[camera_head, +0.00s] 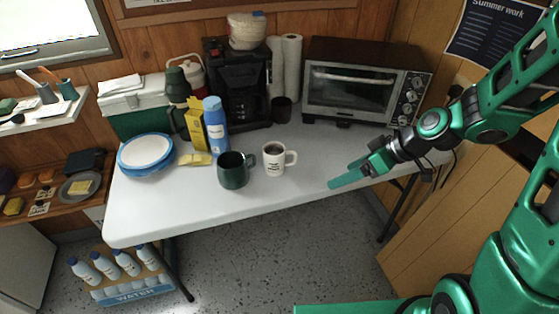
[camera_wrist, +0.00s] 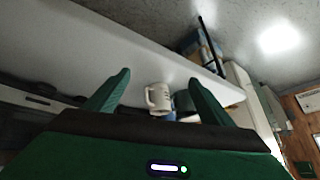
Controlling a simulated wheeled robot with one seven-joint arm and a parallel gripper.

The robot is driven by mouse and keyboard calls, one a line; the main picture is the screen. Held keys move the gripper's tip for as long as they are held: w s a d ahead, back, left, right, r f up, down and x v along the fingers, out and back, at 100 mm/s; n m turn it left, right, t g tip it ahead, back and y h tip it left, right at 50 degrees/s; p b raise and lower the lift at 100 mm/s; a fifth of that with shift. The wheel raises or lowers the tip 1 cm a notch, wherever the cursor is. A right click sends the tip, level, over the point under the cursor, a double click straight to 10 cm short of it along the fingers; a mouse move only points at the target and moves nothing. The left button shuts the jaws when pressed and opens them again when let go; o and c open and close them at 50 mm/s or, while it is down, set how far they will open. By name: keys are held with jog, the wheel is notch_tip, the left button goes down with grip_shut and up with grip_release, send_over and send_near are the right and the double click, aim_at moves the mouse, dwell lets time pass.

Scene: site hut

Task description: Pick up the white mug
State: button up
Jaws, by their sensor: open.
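The white mug (camera_head: 274,160) stands upright on the white table (camera_head: 290,197), with its handle toward the right and dark print on its side. A dark green mug (camera_head: 233,171) stands close on its left. My gripper (camera_head: 342,180) is over the right front part of the table, to the right of the white mug and apart from it. In the wrist view, the white mug (camera_wrist: 158,98) shows between the two open fingers of my gripper (camera_wrist: 160,88), some distance beyond them. The dark green mug (camera_wrist: 184,101) is partly hidden behind the white mug and a finger.
A toaster oven (camera_head: 363,84), coffee maker (camera_head: 237,86) and dark cup (camera_head: 281,109) line the back. A blue bottle (camera_head: 215,125), yellow box (camera_head: 195,123) and blue-rimmed plates (camera_head: 146,153) are farther left. The tabletop between the white mug and my gripper is clear.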

jog(key=w+a+n+t+y, duration=0.25)
jog(key=w+a, duration=0.25)
jog(key=a, duration=0.3)
jog(key=t+y, duration=0.1)
jog(key=y, duration=0.1)
send_near(276, 152)
jog(key=a, duration=0.4)
jog(key=shift+m, duration=0.25)
jog(key=x, duration=0.4)
jog(key=shift+a+r, duration=0.1)
jog(key=shift+a, duration=0.25)
jog(key=c, duration=1.3)
